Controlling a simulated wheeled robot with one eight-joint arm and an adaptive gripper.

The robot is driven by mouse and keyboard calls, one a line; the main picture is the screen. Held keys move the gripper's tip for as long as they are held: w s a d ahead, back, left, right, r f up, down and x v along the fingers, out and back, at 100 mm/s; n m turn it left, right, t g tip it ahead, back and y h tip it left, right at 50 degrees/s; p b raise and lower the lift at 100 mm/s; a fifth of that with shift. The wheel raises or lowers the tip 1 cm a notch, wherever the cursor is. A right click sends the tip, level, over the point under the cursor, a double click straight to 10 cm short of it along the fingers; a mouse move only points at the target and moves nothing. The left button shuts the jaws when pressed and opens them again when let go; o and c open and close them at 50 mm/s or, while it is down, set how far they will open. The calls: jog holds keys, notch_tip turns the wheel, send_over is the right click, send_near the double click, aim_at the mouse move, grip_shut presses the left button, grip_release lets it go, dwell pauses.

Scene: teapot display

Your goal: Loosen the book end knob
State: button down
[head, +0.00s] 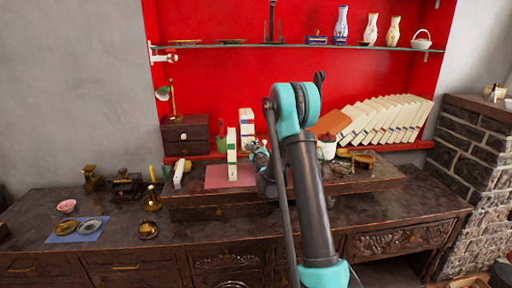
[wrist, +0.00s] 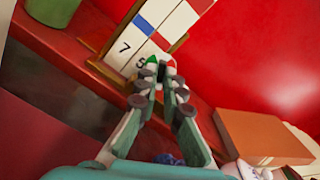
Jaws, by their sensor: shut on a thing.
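My gripper (wrist: 163,72) is shut at the lower edge of the book end (wrist: 176,43), a brown-framed holder around upright white volumes with blue and red bands and the digits 7 and 5. The knob is hidden between the fingertips, which show a green and a red tip. In the head view my gripper (head: 261,154) is partly covered by my arm, just right of a white upright volume (head: 232,156). Another banded white volume (head: 246,126) stands behind it.
A row of leaning white books (head: 385,120) with an orange book (head: 331,122) stands to the right. A small drawer box (head: 185,135) is at the left. A glass shelf (head: 300,45) with vases hangs above. Small brass objects crowd the left counter.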

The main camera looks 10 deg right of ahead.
jog(key=shift+n, duration=0.9)
jog(key=c, duration=1.7)
grip_release()
jog(key=s, duration=1.2)
